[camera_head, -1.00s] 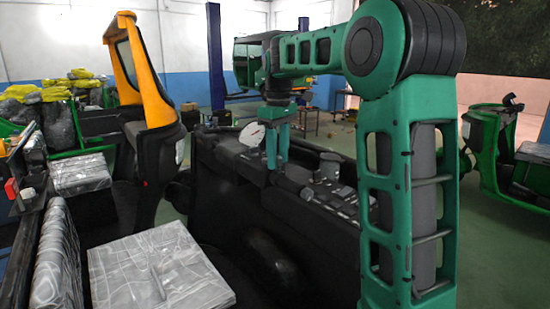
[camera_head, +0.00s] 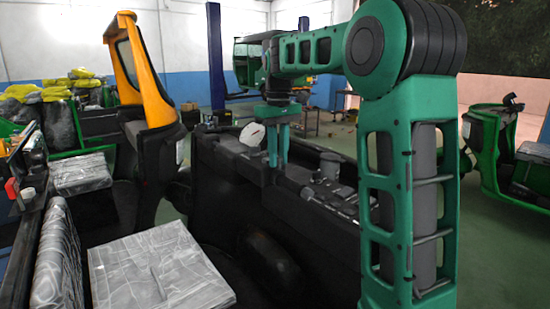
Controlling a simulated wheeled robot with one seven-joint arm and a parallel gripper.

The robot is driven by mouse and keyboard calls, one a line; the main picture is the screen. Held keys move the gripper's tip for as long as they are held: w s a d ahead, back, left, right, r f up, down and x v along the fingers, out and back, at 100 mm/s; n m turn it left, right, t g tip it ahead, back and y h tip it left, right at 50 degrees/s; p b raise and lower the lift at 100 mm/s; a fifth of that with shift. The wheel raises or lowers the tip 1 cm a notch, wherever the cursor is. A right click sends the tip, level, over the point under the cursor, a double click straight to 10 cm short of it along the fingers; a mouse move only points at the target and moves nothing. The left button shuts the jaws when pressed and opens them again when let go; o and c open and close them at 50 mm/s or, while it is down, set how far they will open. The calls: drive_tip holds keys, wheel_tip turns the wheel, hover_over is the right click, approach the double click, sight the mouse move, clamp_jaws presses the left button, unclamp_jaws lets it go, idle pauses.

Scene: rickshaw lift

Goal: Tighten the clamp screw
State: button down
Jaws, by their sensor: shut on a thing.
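My gripper (camera_head: 278,160) points straight down at the dark top ledge (camera_head: 232,160) in the middle of the view. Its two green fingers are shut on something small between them. The clamp screw itself is hidden or too small to make out; the held part sits at the ledge, where the fingertips end.
Several small dark and grey parts (camera_head: 330,190) lie on the ledge right of my gripper. A grey patterned block (camera_head: 160,272) is at front left. An orange-framed vehicle part (camera_head: 145,75) rises on the left. A green vehicle (camera_head: 490,150) stands at right, with open floor before it.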

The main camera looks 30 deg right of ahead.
drive_tip(key=m, duration=1.1)
drive_tip(key=shift+w+m, duration=0.1)
drive_tip(key=shift+m, duration=0.3)
drive_tip(key=shift+r+m, duration=0.15)
drive_tip(key=shift+m, duration=1.25)
drive_tip(key=shift+a, duration=0.1)
drive_tip(key=c, duration=1.6)
unclamp_jaws()
drive_tip(key=shift+w, duration=0.1)
drive_tip(key=shift+r, duration=5.3)
